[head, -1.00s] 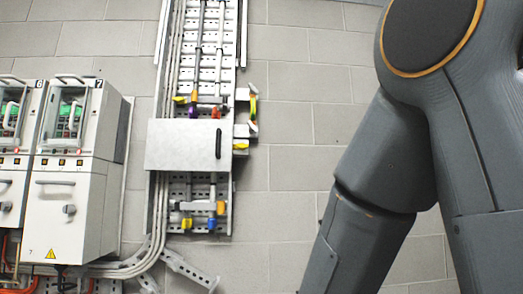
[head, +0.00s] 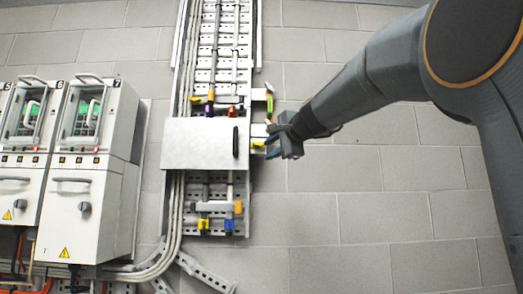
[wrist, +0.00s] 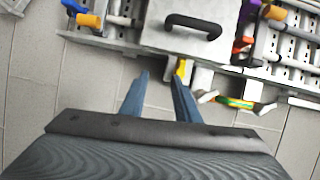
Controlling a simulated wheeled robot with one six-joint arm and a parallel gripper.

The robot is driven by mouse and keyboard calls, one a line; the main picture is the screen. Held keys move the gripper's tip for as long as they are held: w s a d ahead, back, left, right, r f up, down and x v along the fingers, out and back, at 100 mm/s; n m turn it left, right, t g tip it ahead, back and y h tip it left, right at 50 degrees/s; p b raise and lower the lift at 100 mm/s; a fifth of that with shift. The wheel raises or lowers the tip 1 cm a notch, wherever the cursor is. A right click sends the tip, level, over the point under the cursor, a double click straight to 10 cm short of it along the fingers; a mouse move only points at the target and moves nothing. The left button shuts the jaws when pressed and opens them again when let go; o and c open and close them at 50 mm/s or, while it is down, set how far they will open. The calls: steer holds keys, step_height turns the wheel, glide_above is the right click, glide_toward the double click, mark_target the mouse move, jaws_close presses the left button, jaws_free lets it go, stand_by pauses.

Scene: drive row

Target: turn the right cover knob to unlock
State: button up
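The cover is a light grey box (head: 200,144) with a black bar handle (head: 236,142), mounted across the vertical tray on the wall. A small yellow piece (head: 257,143) sits just off its right edge, likely the right cover knob; its turn position is too small to read. My gripper (head: 273,141) is just right of this piece in the head view. In the wrist view my gripper (wrist: 161,75) is open, with two blue fingers apart. The yellow piece (wrist: 181,67) shows at the right finger's tip, partly hidden; I cannot tell whether they touch.
A green and yellow striped piece (head: 269,103) stands out from the tray above my gripper. Yellow, orange and blue fittings (head: 238,207) lie below the cover. White cabinets (head: 90,190) stand at the left. The block wall (head: 330,220) right of the tray is bare.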

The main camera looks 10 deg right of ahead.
mark_target(261, 143)
steer(key=shift+m+t, duration=0.3)
steer(key=shift+t, duration=0.1)
steer(key=shift+w+a+r+p, duration=0.35)
steer(key=shift+w+r, duration=0.3)
steer(key=shift+w, duration=0.5)
steer(key=shift+w+a+r+p, duration=0.1)
steer(key=shift+w+r+p, duration=0.45)
steer(key=shift+w, duration=0.65)
steer(key=shift+w+a+r+p, duration=0.3)
steer(key=shift+w+r, duration=0.4)
steer(key=shift+w, duration=0.45)
jaws_close()
